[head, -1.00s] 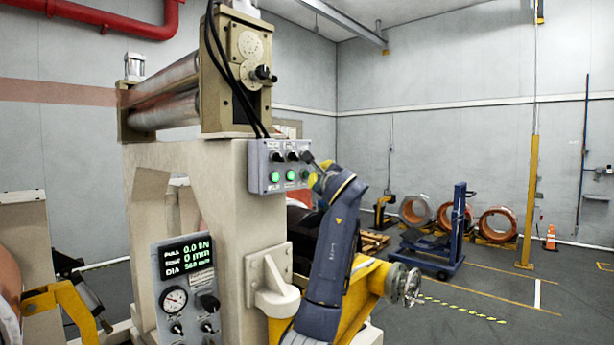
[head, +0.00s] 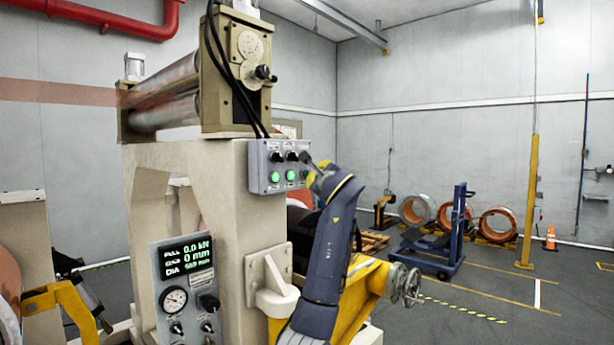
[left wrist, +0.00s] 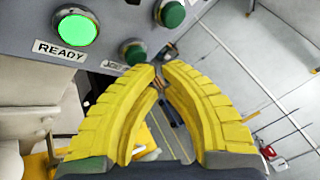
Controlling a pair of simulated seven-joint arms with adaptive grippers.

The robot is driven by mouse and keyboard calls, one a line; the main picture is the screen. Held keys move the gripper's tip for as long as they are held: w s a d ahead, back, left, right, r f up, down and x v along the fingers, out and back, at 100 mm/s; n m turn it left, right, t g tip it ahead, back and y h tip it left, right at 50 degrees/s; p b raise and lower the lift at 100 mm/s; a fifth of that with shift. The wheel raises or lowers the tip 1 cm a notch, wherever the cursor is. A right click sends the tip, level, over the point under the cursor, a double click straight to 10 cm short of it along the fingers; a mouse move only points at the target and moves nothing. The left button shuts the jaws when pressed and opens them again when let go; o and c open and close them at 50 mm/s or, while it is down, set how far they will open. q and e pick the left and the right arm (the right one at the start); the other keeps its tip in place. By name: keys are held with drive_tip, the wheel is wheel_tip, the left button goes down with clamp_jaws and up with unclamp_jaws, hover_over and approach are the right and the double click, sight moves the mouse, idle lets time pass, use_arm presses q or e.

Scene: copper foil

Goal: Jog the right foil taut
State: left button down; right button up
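A copper foil band (head: 60,94) runs in from the left edge to the rollers (head: 165,98) on top of the beige stand. A grey control box (head: 262,166) on the stand carries black knobs above green buttons, and a lit READY lamp (left wrist: 76,27) shows in the left wrist view. My left gripper (head: 310,166) is at the right end of this box. In the left wrist view its yellow fingers (left wrist: 160,72) curve together with their tips nearly meeting, nothing held, just below a dark green button (left wrist: 133,50). Contact cannot be told. My right gripper is out of view.
A gauge panel (head: 187,285) on the stand reads 0.0 kN and 0 mm. A white bracket (head: 272,285) juts out below the control box. A blue cart (head: 447,240) and copper coils (head: 497,224) stand far back on open floor.

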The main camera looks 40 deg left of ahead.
use_arm(q)
drive_tip(key=shift+a, duration=0.5)
idle(2.6)
drive_tip(key=shift+d, duration=0.2)
idle(0.6)
drive_tip(key=shift+d, duration=0.7)
drive_tip(key=d, duration=0.5)
drive_tip(key=shift+s, duration=0.3)
idle(0.5)
